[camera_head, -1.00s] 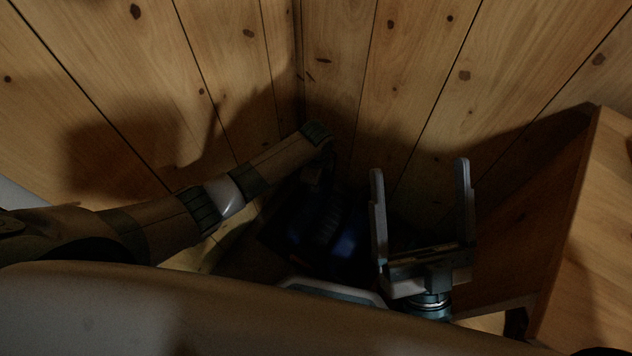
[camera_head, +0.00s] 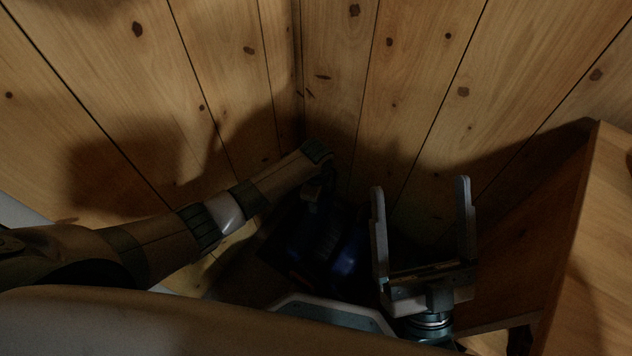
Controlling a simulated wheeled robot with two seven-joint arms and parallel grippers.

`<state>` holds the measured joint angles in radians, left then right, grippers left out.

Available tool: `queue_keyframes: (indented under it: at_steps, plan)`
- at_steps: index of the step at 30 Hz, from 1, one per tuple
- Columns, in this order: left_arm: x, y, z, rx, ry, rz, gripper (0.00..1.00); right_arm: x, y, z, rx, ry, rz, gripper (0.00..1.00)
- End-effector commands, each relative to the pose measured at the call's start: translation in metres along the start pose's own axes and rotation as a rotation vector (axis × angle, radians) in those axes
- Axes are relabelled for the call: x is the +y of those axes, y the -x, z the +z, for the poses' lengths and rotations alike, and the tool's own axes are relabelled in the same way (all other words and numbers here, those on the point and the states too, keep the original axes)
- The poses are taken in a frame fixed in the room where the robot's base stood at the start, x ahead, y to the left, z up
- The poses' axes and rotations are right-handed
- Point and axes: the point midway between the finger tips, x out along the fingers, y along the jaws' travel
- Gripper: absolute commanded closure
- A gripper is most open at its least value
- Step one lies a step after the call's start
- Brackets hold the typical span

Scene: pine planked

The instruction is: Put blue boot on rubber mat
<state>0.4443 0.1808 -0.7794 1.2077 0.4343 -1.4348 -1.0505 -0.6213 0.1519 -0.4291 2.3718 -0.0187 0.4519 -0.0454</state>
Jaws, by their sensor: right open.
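A dark blue shape (camera_head: 346,257), likely the blue boot, lies in deep shadow low in the wall corner. A second dark bluish form is close on its left, and I cannot separate the two clearly. My left arm reaches over from the left, and its gripper (camera_head: 314,192) hangs dark above the blue forms. Its fingers are too dark to read, and I cannot tell whether it touches anything. My right gripper (camera_head: 421,232) is open and empty, fingers pointing up, just right of the blue shape. I cannot make out the rubber mat in the shadow.
Pine plank walls (camera_head: 410,90) meet in a corner behind the grippers. A wooden furniture piece (camera_head: 590,250) stands at the right, close to my right gripper. Floor room in the corner is tight and dark.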

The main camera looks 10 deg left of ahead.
Motion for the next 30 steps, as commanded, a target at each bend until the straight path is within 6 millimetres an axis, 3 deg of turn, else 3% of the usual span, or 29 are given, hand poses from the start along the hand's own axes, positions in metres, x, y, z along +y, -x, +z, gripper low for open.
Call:
queue_keyframes:
  at_steps: [4,6,10,20,30]
  plan:
    - [0.000,0.000,0.000,0.000,0.000,0.000,0.73,0.003,-0.003,-0.006,0.028,0.006,0.001,0.09]
    - [-0.001,0.015,0.000,0.000,-0.001,-0.003,0.73,0.004,-0.010,-0.010,0.022,0.010,0.002,0.09]
    - [-0.001,0.037,0.001,0.000,0.000,-0.003,0.73,-0.007,0.003,0.009,-0.104,-0.014,0.002,0.09]
    - [-0.001,0.073,0.000,0.001,-0.001,-0.002,0.73,0.008,0.007,0.058,-0.360,-0.014,0.021,0.09]
    - [-0.001,0.115,0.000,0.001,-0.001,-0.003,0.73,0.021,0.028,0.102,-0.628,-0.024,0.047,0.09]
